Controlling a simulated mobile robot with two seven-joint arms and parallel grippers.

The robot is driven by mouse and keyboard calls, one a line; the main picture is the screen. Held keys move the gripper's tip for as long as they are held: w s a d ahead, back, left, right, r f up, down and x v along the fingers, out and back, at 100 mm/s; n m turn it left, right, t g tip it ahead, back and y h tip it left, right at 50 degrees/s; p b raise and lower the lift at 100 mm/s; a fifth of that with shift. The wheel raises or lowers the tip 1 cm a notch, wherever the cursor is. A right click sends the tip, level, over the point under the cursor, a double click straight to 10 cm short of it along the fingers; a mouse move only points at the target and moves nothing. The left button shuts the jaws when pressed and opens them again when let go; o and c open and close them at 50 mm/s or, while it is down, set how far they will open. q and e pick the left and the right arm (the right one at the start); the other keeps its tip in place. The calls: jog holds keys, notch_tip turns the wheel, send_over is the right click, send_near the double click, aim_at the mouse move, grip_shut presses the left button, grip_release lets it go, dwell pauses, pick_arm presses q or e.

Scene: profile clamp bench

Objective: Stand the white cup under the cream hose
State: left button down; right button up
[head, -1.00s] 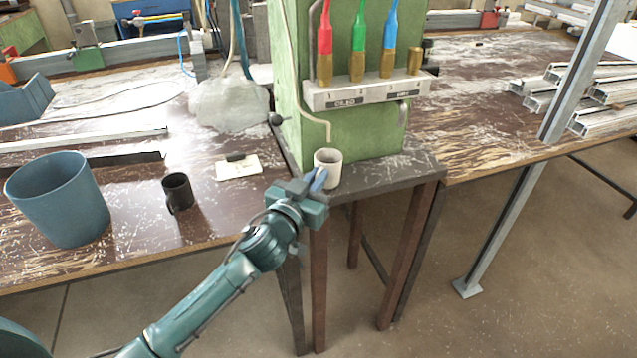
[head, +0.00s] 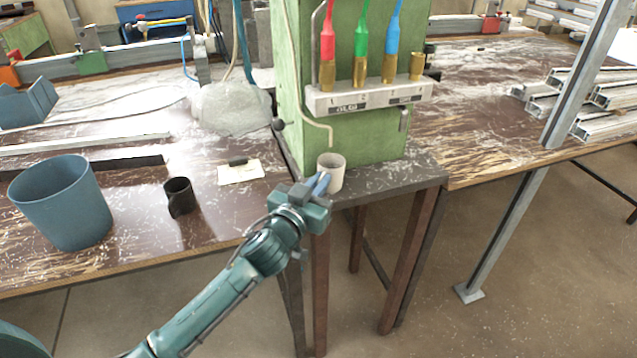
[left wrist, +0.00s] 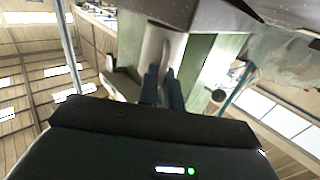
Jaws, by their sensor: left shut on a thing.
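The white cup (head: 333,176) is upright at the front edge of the dark stand top (head: 395,183), in front of the green column. The cream hose (head: 312,122) runs down the column's left side, and its bent tip shows just above the cup's mouth in the head view. My left gripper (head: 322,184) is shut on the cup from the front left. In the left wrist view its two fingers (left wrist: 163,80) reach up to the pale cup (left wrist: 158,46). I cannot tell whether the cup's base touches the stand. My right gripper is not in view.
A rack (head: 368,97) on the column holds red, green and blue hoses with brass ends. On the left bench are a teal bucket (head: 62,203), a dark mug (head: 180,197) and a pale card (head: 240,173). The stand top right of the cup is clear.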

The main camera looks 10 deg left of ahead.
pick_arm(q)
jog(key=shift+f, duration=0.3)
jog(key=c, duration=1.5)
grip_release()
jog(key=shift+s, duration=0.1)
jog(key=p+v, duration=0.1)
jog(key=v, duration=0.9)
dwell(0.4)
